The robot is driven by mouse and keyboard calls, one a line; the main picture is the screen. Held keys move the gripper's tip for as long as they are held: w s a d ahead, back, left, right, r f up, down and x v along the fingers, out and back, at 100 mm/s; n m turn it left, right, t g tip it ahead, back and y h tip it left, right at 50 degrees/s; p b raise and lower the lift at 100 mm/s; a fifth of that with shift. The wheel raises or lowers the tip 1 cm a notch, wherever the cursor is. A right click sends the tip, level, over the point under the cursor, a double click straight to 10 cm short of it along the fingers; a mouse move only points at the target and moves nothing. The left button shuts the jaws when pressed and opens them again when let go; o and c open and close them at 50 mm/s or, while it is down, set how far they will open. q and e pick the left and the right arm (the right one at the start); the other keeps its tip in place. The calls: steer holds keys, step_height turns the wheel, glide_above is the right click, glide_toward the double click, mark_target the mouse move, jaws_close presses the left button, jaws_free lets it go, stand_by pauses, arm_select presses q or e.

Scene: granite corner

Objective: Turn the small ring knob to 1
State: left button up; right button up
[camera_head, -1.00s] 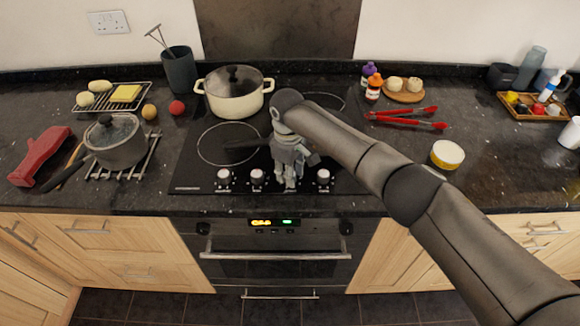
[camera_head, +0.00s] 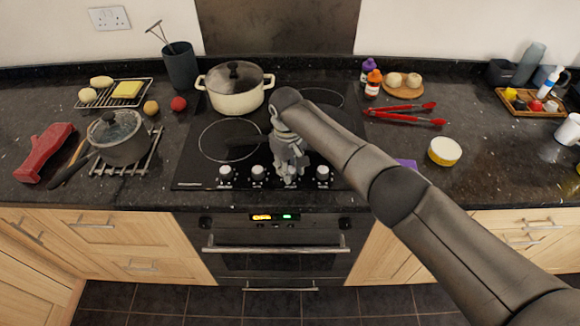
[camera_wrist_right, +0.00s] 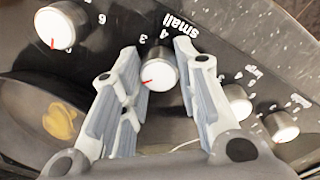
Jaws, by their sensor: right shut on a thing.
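The small ring knob (camera_wrist_right: 160,72) is a silver knob with a white face in the right wrist view. It stands below the printed word "small", with the digits 3 and 4 beside it. Its red mark points to the lower left in that view. My right gripper (camera_wrist_right: 160,78) has a grey finger on each side of the knob and is shut on it. In the head view my right gripper (camera_head: 289,178) points down at the hob's front knob row and hides this knob. My left gripper is not in view.
Other knobs flank it: two to the left (camera_head: 225,172) (camera_head: 257,174) and one to the right (camera_head: 323,174). A cream pot (camera_head: 235,98) stands on the back of the hob. Red tongs (camera_head: 405,113) and a purple item (camera_head: 405,163) lie right of the hob.

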steer(key=o, duration=1)
steer(key=r, duration=1.2)
steer(key=shift+s+a, duration=0.15)
steer(key=shift+a, duration=0.1)
